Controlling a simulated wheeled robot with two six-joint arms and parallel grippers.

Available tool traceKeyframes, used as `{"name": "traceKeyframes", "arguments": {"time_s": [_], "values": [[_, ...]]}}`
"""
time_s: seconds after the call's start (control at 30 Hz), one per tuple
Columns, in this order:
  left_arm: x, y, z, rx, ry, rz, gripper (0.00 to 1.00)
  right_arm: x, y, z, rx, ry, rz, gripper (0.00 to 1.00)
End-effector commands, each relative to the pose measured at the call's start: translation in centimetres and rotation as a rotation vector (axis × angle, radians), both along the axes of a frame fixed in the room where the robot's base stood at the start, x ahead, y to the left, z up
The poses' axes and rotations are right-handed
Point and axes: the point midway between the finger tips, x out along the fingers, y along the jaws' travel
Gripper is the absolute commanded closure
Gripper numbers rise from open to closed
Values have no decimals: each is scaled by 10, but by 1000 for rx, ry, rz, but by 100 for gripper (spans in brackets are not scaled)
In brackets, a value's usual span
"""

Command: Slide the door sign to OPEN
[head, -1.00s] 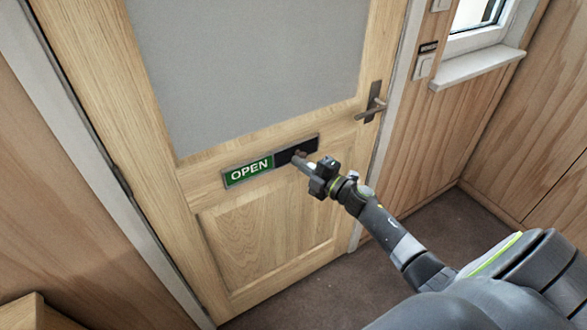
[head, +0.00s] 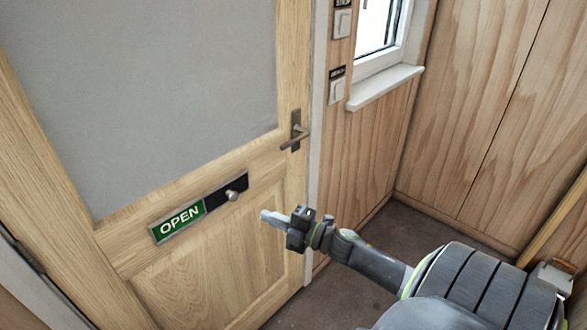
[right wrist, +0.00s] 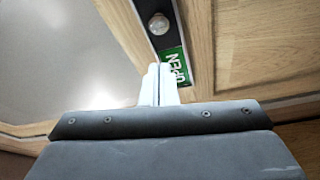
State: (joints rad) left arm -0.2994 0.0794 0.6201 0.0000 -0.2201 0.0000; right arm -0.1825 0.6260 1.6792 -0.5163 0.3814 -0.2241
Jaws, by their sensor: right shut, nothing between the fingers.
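The door sign (head: 178,221) is a flat strip on the wooden door. Its left part shows a green panel reading OPEN, and its right part is a black slider cover with a round knob (head: 232,195). The sign also shows in the right wrist view (right wrist: 174,66), partly hidden by my fingers, with its knob (right wrist: 158,24) above them. My right gripper (head: 265,215) is shut and empty. It is to the right of the knob and a little lower in the head view, apart from it. My left gripper is not in view.
The door has a frosted pane (head: 140,90) and a lever handle (head: 294,135) at its right edge. Right of it are wall switches (head: 337,91) and a window sill (head: 385,88). Dark floor (head: 395,240) is clear beside the door.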

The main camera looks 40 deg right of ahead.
Motion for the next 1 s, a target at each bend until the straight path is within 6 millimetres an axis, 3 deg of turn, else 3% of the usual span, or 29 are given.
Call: {"name": "traceKeyframes", "arguments": {"time_s": [0.03,0.4,1.0], "values": [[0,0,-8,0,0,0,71,-10,-3,-5,-3,4,2,100],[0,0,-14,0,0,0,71,-51,-18,-4,-2,2,3,100],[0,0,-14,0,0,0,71,-59,-21,-4,-1,-2,2,100]]}}
